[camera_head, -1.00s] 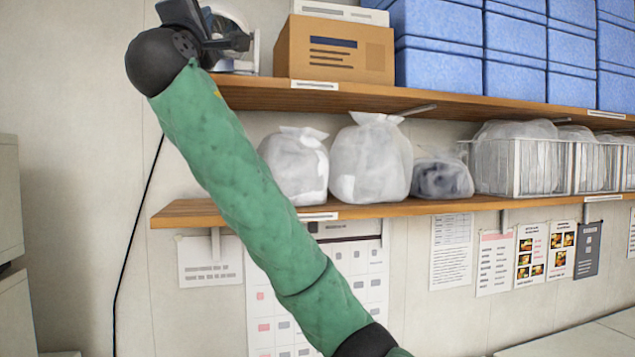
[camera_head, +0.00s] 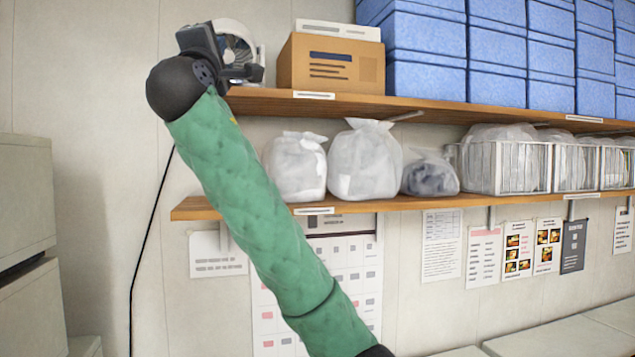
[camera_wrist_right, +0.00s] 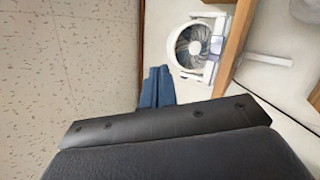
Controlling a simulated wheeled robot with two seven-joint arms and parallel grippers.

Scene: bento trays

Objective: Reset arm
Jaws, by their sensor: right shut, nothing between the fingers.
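My right arm, in a green sleeve, reaches up across the left half of the head view. Its black wrist and dark right gripper (camera_head: 222,55) are at the upper left, in front of the shelf's left end. In the right wrist view, two blue-grey fingers (camera_wrist_right: 155,88) lie side by side beyond the dark gripper body, shut with nothing between them. My left gripper is in neither view.
A wooden upper shelf (camera_head: 400,108) carries a white fan (camera_head: 240,45), a cardboard box (camera_head: 330,65) and blue boxes (camera_head: 425,50). A lower shelf (camera_head: 400,204) holds white bags (camera_head: 362,160) and wire baskets (camera_head: 505,168). Grey cabinets (camera_head: 28,200) stand at the left.

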